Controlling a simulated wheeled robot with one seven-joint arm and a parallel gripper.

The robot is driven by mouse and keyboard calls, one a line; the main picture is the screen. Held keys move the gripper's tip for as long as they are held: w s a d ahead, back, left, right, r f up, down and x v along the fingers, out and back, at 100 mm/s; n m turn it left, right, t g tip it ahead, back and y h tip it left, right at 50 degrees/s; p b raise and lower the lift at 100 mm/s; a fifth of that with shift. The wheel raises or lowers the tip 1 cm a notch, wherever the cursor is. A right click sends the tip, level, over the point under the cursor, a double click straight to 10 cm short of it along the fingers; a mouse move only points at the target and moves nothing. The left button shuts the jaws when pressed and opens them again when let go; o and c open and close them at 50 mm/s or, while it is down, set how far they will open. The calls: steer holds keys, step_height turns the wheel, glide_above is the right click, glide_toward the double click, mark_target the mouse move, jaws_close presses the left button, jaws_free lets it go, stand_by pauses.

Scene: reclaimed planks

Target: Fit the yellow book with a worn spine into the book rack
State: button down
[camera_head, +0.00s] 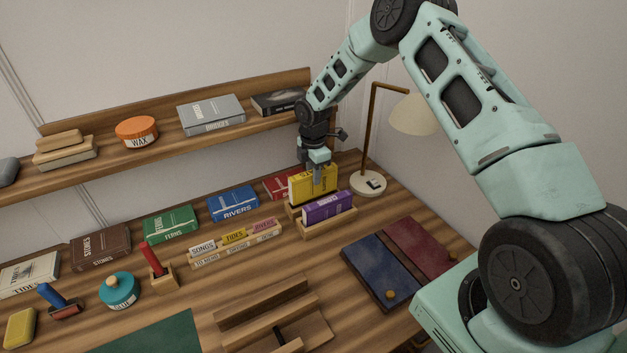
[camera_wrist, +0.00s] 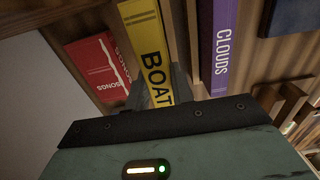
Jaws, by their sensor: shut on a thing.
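The yellow book (camera_head: 300,187) stands upright at the rear part of the wooden book rack (camera_head: 330,230). Its spine reads "BOAT" in the wrist view (camera_wrist: 139,32), partly hidden by my finger. My gripper (camera_head: 318,178) points down and is shut on the yellow book, with its fingers (camera_wrist: 164,85) close around it in the wrist view. A purple book (camera_head: 328,207) stands in the front of the rack; its spine reads "CLOUDS" in the wrist view (camera_wrist: 221,45). A wooden divider shows between the two books. I cannot tell whether the yellow book touches the rack's floor.
A red book (camera_head: 278,186) lies close behind and left of the rack. A lamp (camera_head: 368,184) stands to the right. A card tray (camera_head: 237,247) is left, and a blue and red folder (camera_head: 378,270) lies in front right. A wall shelf (camera_head: 225,128) runs behind.

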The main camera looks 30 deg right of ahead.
steer(key=shift+d+f+p, duration=0.1)
steer(key=shift+f+p, duration=0.5)
steer(key=shift+f, duration=1.6)
steer(key=shift+f, duration=0.1)
steer(key=c, duration=1.2)
jaws_free()
